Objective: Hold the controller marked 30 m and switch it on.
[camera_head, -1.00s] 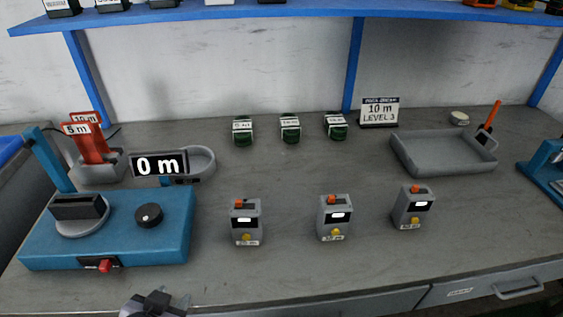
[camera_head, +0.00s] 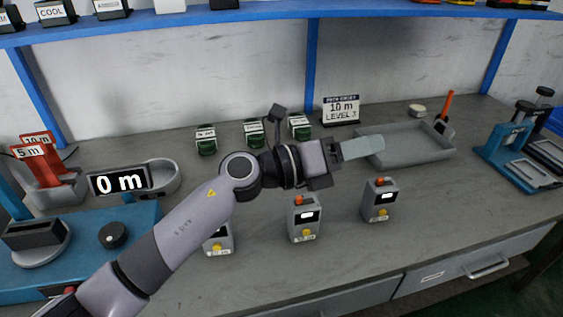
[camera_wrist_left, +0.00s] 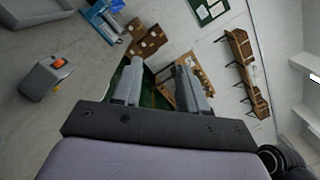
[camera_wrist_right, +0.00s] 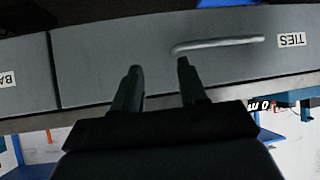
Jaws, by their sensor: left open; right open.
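Three grey controllers with orange tops, small lit screens and yellow buttons stand upright in a row on the bench: the left controller (camera_head: 219,241), the middle controller (camera_head: 304,220) and the right controller (camera_head: 379,201). Their labels are too small to read surely. My left forearm partly hides the left one. My left gripper (camera_head: 362,148) is open and empty, above the bench behind the middle and right controllers, pointing right. In the left wrist view its fingers (camera_wrist_left: 160,84) are apart, with one controller (camera_wrist_left: 45,77) off to the left. My right gripper (camera_wrist_right: 160,78) is open and empty, facing drawer fronts.
A grey tray (camera_head: 405,157) lies just beyond my left gripper. A blue device (camera_head: 80,252) fills the left. The bench front right is clear.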

